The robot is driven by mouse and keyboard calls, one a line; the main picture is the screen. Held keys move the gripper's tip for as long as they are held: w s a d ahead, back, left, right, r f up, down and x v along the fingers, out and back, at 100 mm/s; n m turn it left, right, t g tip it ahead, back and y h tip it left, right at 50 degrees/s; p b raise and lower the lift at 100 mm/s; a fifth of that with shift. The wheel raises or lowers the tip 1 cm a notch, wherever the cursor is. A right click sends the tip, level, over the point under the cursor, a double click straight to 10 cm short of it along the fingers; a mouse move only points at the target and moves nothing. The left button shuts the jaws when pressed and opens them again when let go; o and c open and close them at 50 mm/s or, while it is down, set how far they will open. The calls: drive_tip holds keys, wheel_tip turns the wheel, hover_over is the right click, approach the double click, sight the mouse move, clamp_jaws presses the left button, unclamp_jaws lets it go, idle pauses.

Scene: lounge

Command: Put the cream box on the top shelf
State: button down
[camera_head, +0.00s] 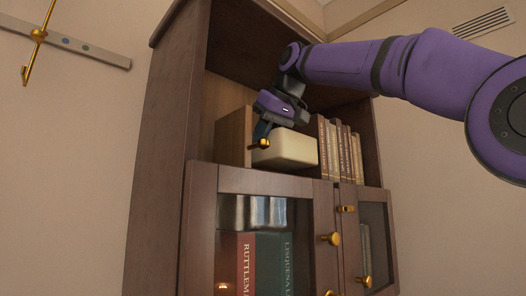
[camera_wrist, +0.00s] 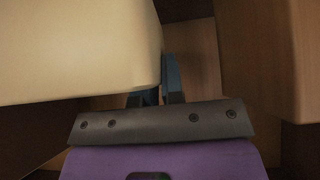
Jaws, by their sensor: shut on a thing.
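The cream box (camera_head: 290,149) is a pale rounded block in the upper open compartment of the dark wooden cabinet, and its base appears at the level of the shelf. My gripper (camera_head: 263,131) is at its left end. In the wrist view the cream box (camera_wrist: 75,45) fills the upper left, and my gripper's blue fingers (camera_wrist: 160,88) are at its right edge. The fingers are close together, with one partly hidden by the box. I cannot tell from the frames whether the box touches the shelf.
A gold knob (camera_head: 264,143) shows by my fingertips. Glass doors (camera_head: 250,235) are below. A wall rail (camera_head: 80,46) is at left.

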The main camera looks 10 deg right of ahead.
sight(258, 160)
drive_tip(key=shift+f, duration=1.55)
drive_tip(key=shift+w+a+f, duration=0.1)
drive_tip(key=shift+f, duration=0.3)
drive_tip(key=shift+f, duration=0.15)
drive_tip(key=c, duration=1.2)
unclamp_jaws()
drive_tip(key=shift+c, duration=0.2)
drive_tip(key=v, duration=1.2)
